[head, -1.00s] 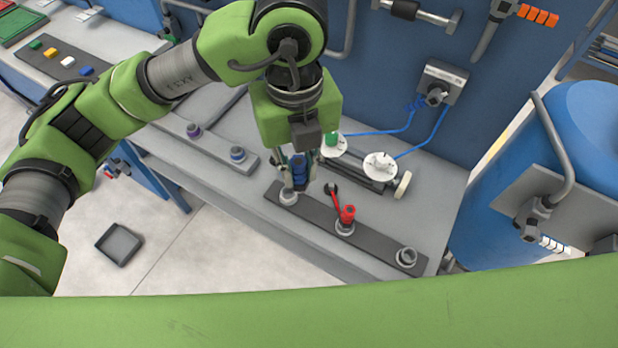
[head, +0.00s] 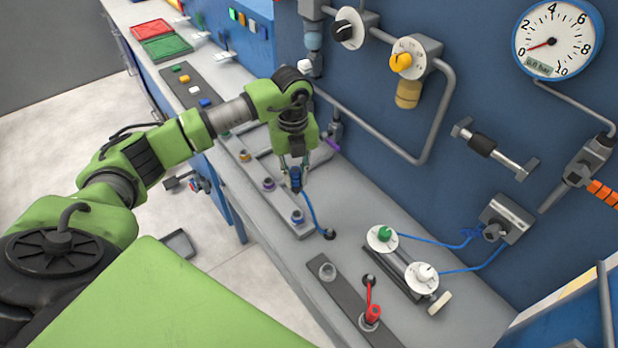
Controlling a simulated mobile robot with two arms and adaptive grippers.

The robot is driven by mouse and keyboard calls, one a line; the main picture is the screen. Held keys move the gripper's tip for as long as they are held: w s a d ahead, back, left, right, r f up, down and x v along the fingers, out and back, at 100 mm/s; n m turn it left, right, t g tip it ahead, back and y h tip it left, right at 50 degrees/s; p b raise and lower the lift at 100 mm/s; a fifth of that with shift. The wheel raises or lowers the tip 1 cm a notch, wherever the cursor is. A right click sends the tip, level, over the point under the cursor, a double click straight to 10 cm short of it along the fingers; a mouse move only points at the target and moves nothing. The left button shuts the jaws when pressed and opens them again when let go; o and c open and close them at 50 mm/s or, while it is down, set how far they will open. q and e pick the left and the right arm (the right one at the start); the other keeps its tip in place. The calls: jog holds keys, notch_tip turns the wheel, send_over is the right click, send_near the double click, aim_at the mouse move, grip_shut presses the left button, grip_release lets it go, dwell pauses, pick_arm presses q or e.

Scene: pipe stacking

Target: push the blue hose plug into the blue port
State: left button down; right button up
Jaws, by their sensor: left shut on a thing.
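My left gripper (head: 295,178) is shut on the blue hose plug (head: 296,184). It holds the plug upright above the long grey port bar, near the blue port. A blue hose (head: 312,216) runs from the plug down to a black fitting (head: 330,234) on the bench. The blue port (head: 298,216) is at the near end of the port bar (head: 285,205), just below the plug in the picture, with a visible gap between them. My right gripper is not in view.
A purple port (head: 268,184) and an orange port (head: 245,156) share the bar. A purple hose piece (head: 332,144) lies behind the gripper. White valve discs (head: 382,238) stand to the right.

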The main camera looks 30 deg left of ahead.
aim_at(296, 194)
pick_arm(q)
jog(key=shift+f, duration=0.55)
notch_tip(296, 194, down, 8)
jog(key=b, duration=0.5)
jog(key=shift+r, duration=0.25)
jog(key=shift+f+b, duration=0.7)
jog(key=shift+s+f+b, duration=0.1)
jog(key=shift+f+b, duration=0.65)
jog(key=shift+f, duration=0.25)
jog(key=c, duration=1.8)
grip_release()
jog(key=shift+r, duration=0.1)
jog(key=shift+r, duration=0.1)
